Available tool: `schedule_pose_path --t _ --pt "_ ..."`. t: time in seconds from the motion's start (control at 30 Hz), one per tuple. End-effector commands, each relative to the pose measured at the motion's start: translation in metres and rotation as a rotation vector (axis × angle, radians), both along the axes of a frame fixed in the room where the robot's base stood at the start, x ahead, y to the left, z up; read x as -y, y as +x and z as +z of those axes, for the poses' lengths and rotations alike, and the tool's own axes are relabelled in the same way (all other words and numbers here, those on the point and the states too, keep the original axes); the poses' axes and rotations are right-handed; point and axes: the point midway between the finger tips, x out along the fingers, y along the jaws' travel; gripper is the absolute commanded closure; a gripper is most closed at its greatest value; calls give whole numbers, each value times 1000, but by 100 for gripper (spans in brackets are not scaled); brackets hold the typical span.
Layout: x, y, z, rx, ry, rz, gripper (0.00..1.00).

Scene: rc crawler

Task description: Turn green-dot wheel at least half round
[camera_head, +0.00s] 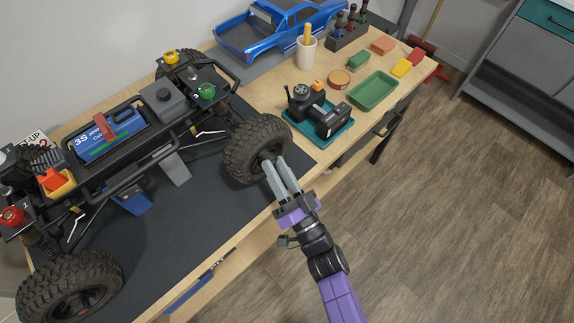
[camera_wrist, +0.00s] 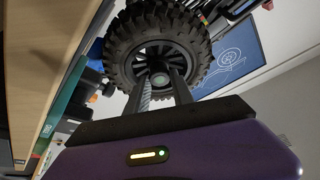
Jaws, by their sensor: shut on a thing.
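The crawler (camera_head: 125,140) stands on a dark mat on the workbench. Its near right wheel (camera_head: 240,150), a black knobbly tyre, faces my gripper; a green-topped cap (camera_head: 207,91) sits on the chassis close to it. No green dot on the wheel itself can be made out. My gripper (camera_head: 273,162) is at the outer face of this wheel, its two fingers shut on the hub at the centre. In the wrist view, the wheel (camera_wrist: 122,52) fills the upper middle, and the fingers (camera_wrist: 161,80) reach to either side of the round grey hub. The fingertips are partly hidden among the spokes.
A teal tray (camera_head: 318,137) with a black device stands right of the wheel. A green tray (camera_head: 374,91), a white cup (camera_head: 306,52) and a blue truck body (camera_head: 272,30) are farther back. Another wheel (camera_head: 70,288) is at lower left.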

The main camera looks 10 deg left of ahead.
Motion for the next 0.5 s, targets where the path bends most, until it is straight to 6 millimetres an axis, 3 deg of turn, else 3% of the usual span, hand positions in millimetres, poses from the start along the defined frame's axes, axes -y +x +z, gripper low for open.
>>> schedule_pose_path --t 0.5 --pt "-3 -2 7 -385 307 1 100"
